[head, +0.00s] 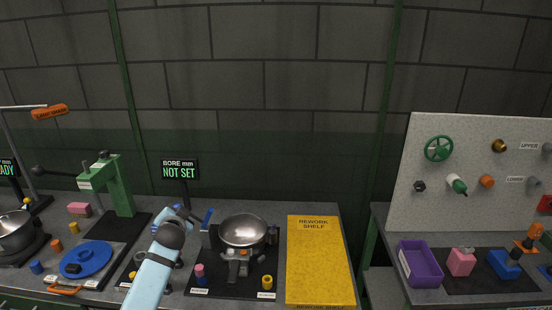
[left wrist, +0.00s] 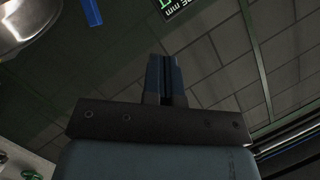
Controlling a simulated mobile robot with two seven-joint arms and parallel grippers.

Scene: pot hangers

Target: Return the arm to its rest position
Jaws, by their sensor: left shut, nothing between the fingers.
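My left arm (head: 152,275) reaches up from the bottom of the head view, left of the centre. Its gripper (head: 180,211) is in the air above the bench, left of the steel pot (head: 243,230). In the left wrist view the gripper's two fingers (left wrist: 166,78) are pressed together with nothing between them. The pot stands on a fixture on a dark mat and touches no finger. A blue bar (head: 207,216) stands between the gripper and the pot. It also shows in the left wrist view (left wrist: 91,12). My right gripper is not in view.
A display (head: 179,170) reading "NOT SET" stands behind the gripper. The yellow rework shelf (head: 319,262) is bare. A pegboard (head: 470,205) and purple bin (head: 420,264) are on the right.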

